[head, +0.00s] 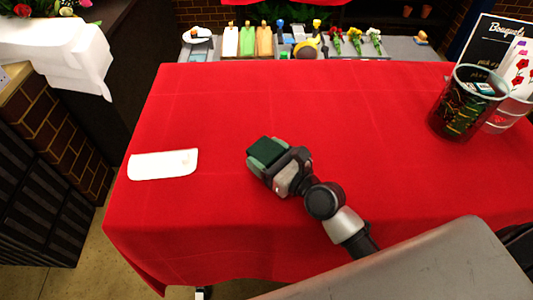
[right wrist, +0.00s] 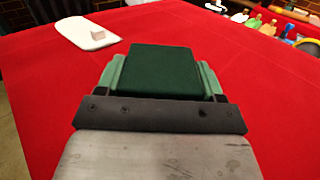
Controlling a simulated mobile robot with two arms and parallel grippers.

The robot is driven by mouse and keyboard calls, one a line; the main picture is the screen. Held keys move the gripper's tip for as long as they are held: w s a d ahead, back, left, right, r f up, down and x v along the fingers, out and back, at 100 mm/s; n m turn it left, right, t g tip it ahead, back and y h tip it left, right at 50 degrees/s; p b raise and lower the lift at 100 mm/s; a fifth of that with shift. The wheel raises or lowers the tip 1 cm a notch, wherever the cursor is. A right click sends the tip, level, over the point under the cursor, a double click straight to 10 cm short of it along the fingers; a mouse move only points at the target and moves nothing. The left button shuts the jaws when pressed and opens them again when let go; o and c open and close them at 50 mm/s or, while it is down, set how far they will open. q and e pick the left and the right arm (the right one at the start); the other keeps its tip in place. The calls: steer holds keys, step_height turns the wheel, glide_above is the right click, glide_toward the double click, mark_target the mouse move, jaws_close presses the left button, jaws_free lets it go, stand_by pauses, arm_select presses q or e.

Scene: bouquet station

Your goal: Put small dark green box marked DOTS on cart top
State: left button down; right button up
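A small dark green box (head: 265,150) is between the pale green fingertips of my right gripper (head: 269,154), over the red-covered table (head: 230,105). In the right wrist view the box (right wrist: 163,71) shows its plain dark face between the two fingers of the gripper (right wrist: 162,78), which sit close against its sides. No DOTS marking is readable. I cannot tell whether the box touches the cloth. No surface is clearly identifiable as the cart top. My left gripper is not in view.
A dark patterned bucket (head: 465,103) stands at right. A grey surface (head: 398,47) behind holds flowers and several items. The table's middle is clear.

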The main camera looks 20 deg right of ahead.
steer(key=o, duration=0.4)
steer(key=shift+o, duration=0.2)
steer(key=shift+r, duration=0.3)
steer(key=b+v, duration=0.1)
steer(key=v, duration=0.6)
steer(key=b+v, duration=0.1)
steer(key=v, duration=0.2)
steer(key=shift+s+f+b, duration=0.2)
steer(key=shift+f+b, duration=0.1)
steer(key=shift+b, duration=0.05)
steer(key=shift+s+d+r, duration=0.25)
steer(key=shift+s+d, duration=0.2)
steer(key=shift+s, duration=0.25)
